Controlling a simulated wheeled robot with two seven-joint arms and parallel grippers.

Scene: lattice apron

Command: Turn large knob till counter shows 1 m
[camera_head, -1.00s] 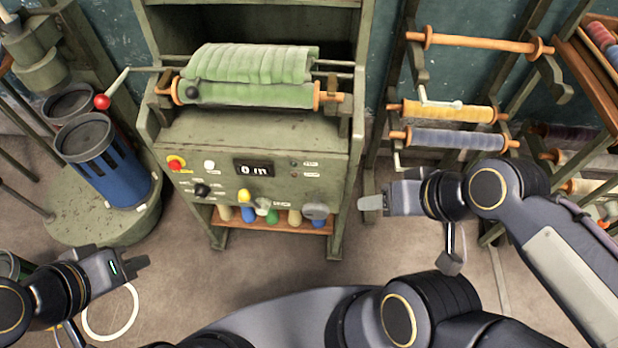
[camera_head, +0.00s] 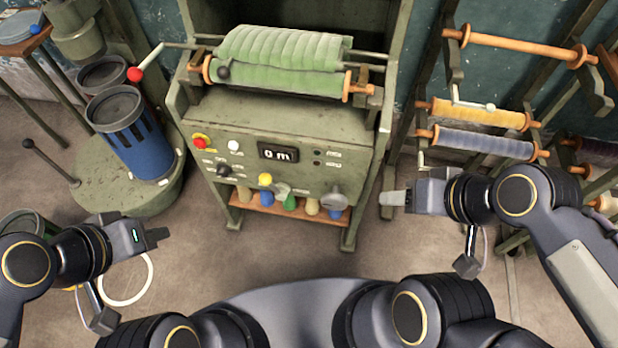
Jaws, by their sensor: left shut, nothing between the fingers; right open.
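The green machine's front panel (camera_head: 232,135) faces me. Its counter (camera_head: 278,152) reads "0 m". A large grey knob (camera_head: 333,198) sits at the panel's lower right, and a smaller black knob (camera_head: 223,170) sits at the lower left. My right gripper (camera_head: 393,198) is open and empty. It appears to the right of the large knob, apart from it. My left gripper (camera_head: 158,238) is shut and empty, low at the left, well away from the panel.
A roll of green cloth (camera_head: 283,62) lies on top. A blue cylinder (camera_head: 133,142) stands left; a spool rack (camera_head: 485,143) stands right. Floor before the machine is clear.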

